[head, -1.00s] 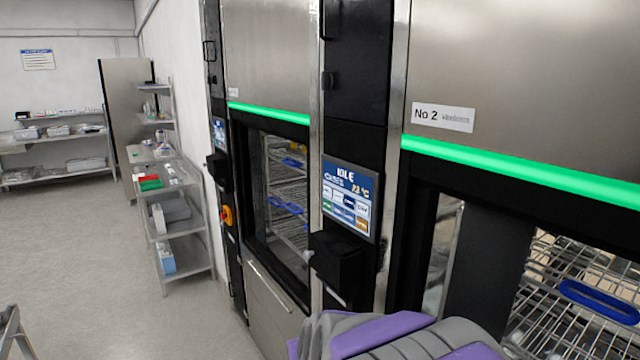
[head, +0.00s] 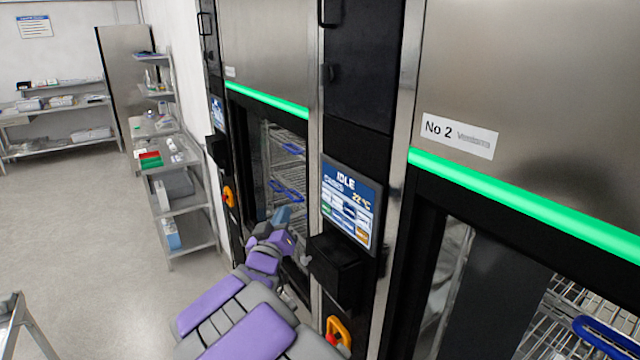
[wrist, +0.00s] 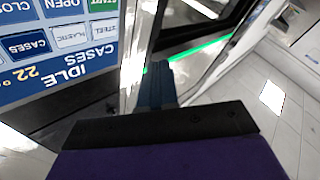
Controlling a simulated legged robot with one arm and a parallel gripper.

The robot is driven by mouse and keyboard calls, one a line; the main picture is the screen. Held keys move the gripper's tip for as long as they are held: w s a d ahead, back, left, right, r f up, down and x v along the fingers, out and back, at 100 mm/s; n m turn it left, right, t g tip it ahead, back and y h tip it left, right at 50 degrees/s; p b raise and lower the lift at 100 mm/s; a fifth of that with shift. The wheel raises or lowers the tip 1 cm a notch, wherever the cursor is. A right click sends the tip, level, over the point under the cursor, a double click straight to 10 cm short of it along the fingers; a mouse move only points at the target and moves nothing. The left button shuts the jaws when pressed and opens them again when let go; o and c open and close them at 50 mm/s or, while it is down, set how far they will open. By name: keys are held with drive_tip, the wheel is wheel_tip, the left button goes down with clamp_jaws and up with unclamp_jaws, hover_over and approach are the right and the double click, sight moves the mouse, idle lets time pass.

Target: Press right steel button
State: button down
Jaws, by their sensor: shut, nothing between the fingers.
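The right control panel (head: 349,203) shows "IDLE", 22 °C and several coloured buttons, in the middle of the head view. In the wrist view the panel (wrist: 55,60) fills the upper left, upside down, and its white STEEL button (wrist: 107,32) is readable at the panel's edge nearest the fingers. My gripper (head: 283,214) is shut and empty, left of the panel in the head view and apart from it. In the wrist view the shut blue-grey fingers of my gripper (wrist: 156,82) point up the picture, to the right of the panel.
A black box (head: 335,268) juts out below the panel, close to my wrist. A red-and-orange switch (head: 338,332) sits lower down. The left panel (head: 218,113) is farther back.

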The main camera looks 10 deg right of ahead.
sight(327, 194)
drive_tip(key=shift+w+r+h, duration=0.1)
drive_tip(key=shift+r+h, duration=0.4)
drive_tip(key=shift+r, duration=0.25)
drive_tip(key=shift+a, duration=0.25)
drive_tip(key=w+d+b, duration=0.2)
drive_tip(key=d, duration=0.6)
drive_tip(key=shift+w+d, duration=0.3)
drive_tip(key=shift+w, duration=0.1)
drive_tip(key=shift+d, duration=0.1)
idle(1.4)
drive_tip(key=shift+d, duration=0.3)
